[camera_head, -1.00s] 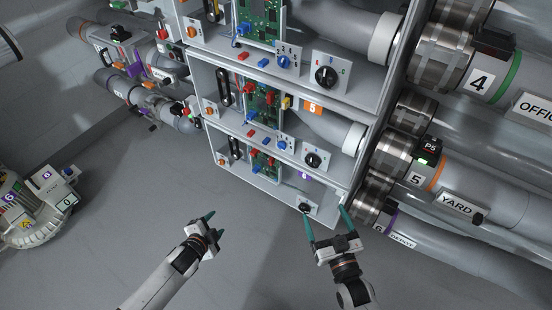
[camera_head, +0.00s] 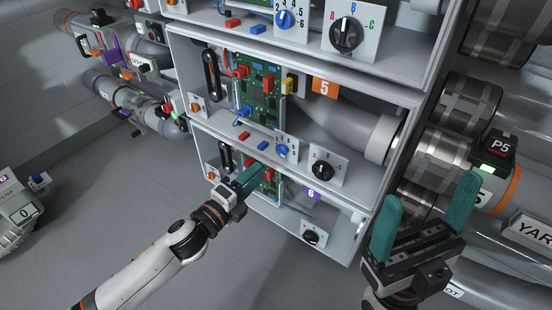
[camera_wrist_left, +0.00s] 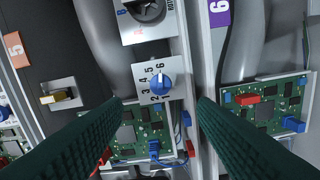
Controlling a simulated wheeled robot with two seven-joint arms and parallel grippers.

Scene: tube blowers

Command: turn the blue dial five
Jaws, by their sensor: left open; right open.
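A blue dial (camera_head: 283,150) sits on a white plate with numbers, on the shelf ledge under the compartment with the orange 5 label (camera_head: 324,87). It also shows in the left wrist view (camera_wrist_left: 160,84), near the middle, beside a green circuit board (camera_wrist_left: 145,130). My left gripper (camera_head: 252,177) is open and empty, lower left of the dial in the head view. In the left wrist view its two green fingers (camera_wrist_left: 161,102) are apart, with the dial showing between and beyond their tips; no contact is visible. My right gripper (camera_head: 428,195) is open and empty at lower right.
A black A-B-C knob (camera_head: 323,168) is right of the blue dial. Another blue dial (camera_head: 285,18) is on the ledge above. Red and blue connectors and the purple 6 label (camera_head: 313,193) are close by.

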